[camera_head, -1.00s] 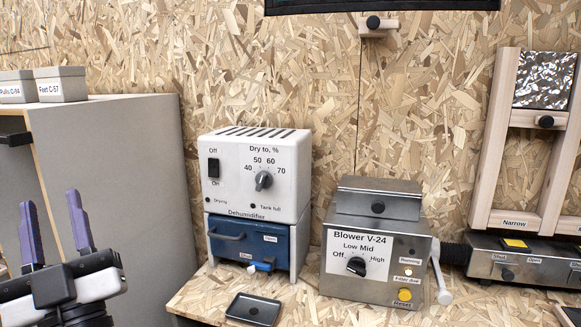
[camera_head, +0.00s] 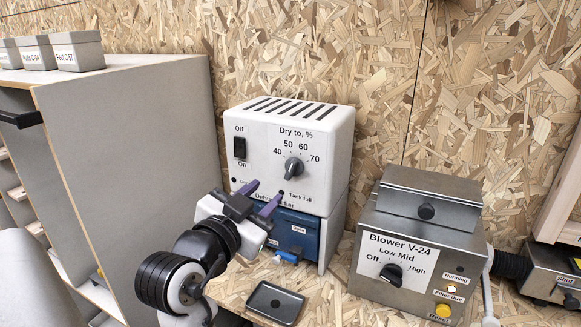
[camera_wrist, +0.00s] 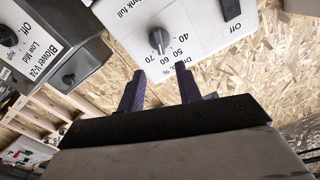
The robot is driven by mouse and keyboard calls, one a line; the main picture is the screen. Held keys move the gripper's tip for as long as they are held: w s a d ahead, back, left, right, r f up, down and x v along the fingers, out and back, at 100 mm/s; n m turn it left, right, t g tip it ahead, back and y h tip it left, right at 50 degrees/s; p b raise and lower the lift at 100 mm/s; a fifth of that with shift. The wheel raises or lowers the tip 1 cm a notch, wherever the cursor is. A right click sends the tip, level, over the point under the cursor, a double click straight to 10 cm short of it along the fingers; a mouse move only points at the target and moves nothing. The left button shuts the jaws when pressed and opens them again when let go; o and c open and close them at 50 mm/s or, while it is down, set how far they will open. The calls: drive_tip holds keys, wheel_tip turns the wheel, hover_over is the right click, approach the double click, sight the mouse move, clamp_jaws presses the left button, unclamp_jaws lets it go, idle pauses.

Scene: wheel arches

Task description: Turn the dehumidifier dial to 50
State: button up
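The dehumidifier (camera_head: 262,170) is a white box on a blue lower unit. Its dark dial (camera_head: 293,167) sits under the numbers 40, 50, 60 and 70. In the wrist view the dial (camera_wrist: 158,40) shows upside down, and its pointer appears to be near 60. My gripper (camera_head: 265,194) is in front of the dehumidifier, below and left of the dial. Its purple fingers are apart with nothing between them. In the wrist view the open gripper (camera_wrist: 159,72) points toward the dial, which is beyond the fingertips and untouched.
A black power switch (camera_head: 239,147) is left of the dial. A blower (camera_head: 415,245) with its own dial stands to the right. A small black tray (camera_head: 274,303) lies on the bench in front. A grey cabinet (camera_head: 140,150) stands at the left.

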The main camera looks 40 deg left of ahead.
sight(290, 169)
drive_tip(key=p+x, duration=0.2)
drive_tip(key=x, duration=0.8)
drive_tip(key=shift+w+a, duration=0.1)
drive_tip(key=shift+w, duration=0.1)
clamp_jaws()
